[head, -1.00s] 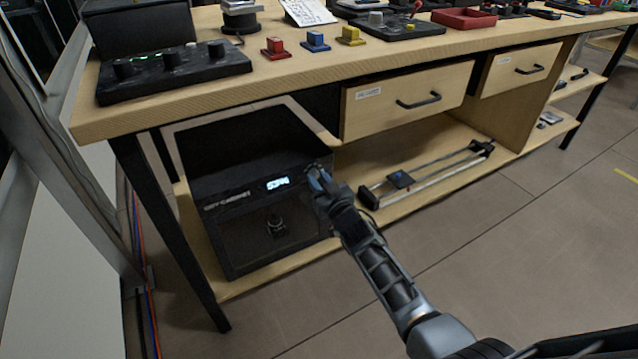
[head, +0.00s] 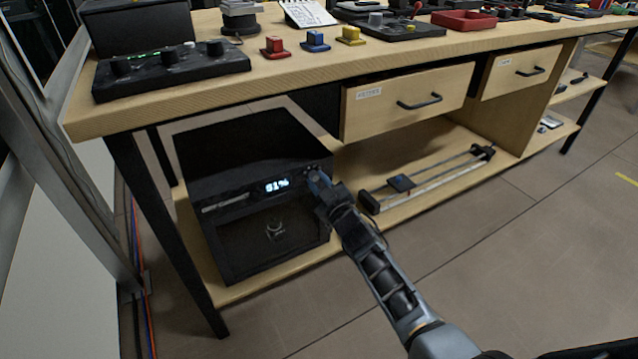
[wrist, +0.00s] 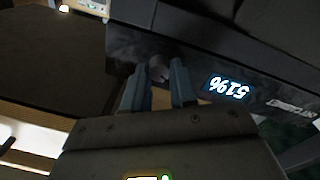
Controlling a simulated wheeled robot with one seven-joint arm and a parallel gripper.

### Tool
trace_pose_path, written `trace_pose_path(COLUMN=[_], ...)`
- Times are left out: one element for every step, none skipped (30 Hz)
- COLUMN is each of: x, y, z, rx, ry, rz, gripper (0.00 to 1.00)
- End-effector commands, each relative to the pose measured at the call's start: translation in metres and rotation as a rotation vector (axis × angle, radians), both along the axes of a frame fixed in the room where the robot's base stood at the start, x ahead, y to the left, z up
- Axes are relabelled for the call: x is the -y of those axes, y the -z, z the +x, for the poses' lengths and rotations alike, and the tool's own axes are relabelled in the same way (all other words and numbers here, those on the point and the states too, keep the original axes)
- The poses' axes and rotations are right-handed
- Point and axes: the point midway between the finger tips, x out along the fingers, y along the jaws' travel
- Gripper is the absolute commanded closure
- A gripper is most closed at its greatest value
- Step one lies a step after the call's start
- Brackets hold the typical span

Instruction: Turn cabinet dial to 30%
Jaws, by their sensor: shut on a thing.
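The black dry cabinet (head: 215,160) stands on the lower shelf under the bench. The dial is at the right end of the front panel, mostly hidden by my gripper (head: 319,183) in the head view. In the wrist view the round dial (wrist: 158,67) shows between the two fingertips of my gripper (wrist: 160,80), which is shut on it. A small dark item (head: 275,230) shows dimly through the cabinet's front window.
The wooden bench top (head: 220,82) overhangs the cabinet. Shut drawers (head: 385,105) sit to the upper right. A slider rail (head: 425,183) lies on the shelf to the right. A table leg (head: 165,235) stands left. The floor in front is clear.

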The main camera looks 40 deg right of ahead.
Motion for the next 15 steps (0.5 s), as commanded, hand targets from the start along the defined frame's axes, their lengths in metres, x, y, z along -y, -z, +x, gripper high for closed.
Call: trace_pose_path(x=[0.0001,0.0001,0.0,0.0,0.0,0.0,0.0,0.0,0.0,0.0,0.0,0.0,0.0,0.0,0.0], y=[-0.0003,-0.0003,-0.0002,-0.0002,-0.0002,-0.0002,-0.0002,-0.0002,-0.0002,-0.0002,-0.0001,-0.0001,-0.0001,-0.0001,-0.0001], z=[0.0,0.0,0.0,0.0,0.0,0.0,0.0,0.0,0.0,0.0,0.0,0.0,0.0,0.0,0.0], rx=[0.0,0.0,0.0,0.0,0.0,0.0,0.0,0.0,0.0,0.0,0.0,0.0,0.0,0.0,0.0], ry=[0.0,0.0,0.0,0.0,0.0,0.0,0.0,0.0,0.0,0.0,0.0,0.0,0.0,0.0,0.0], rz=[-0.001,-0.001,-0.001,0.0,0.0,0.0,0.0,0.0,0.0,0.0,0.001,0.001,0.001,0.001,0.001], gripper=[1.0,1.0,1.0,1.0,1.0,0.73,0.7,0.67,0.63,0.6,0.58,0.54,0.51,0.48,0.48])
